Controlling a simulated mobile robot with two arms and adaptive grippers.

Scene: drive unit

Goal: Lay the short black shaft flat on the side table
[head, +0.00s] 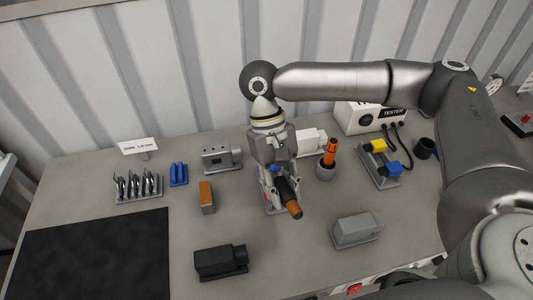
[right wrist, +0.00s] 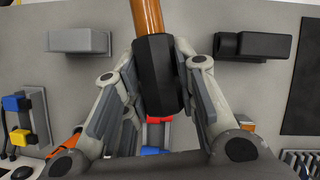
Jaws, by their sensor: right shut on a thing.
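My right gripper (head: 280,190) is shut on a dark piece, which I take for the short black shaft (head: 287,190). In the right wrist view the shaft (right wrist: 157,75) is a thick, faceted black body between the two fingers (right wrist: 158,95), with a copper-brown rod (right wrist: 147,16) sticking out of one end. In the head view it is tilted, its brown end toward the lower right, over the middle of a grey worktop (head: 185,230). Whether it touches anything beneath is hard to tell. No separate side table is clearly identifiable. My left gripper is not in view.
Below the gripper sits a small fixture with red and blue parts (right wrist: 158,120). Around it stand an orange-brown block (head: 207,196), a black housing (head: 220,262), a grey housing (head: 356,231) and an orange-handled tool in a cup (head: 328,158). A black mat (head: 95,255) lies clear at left.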

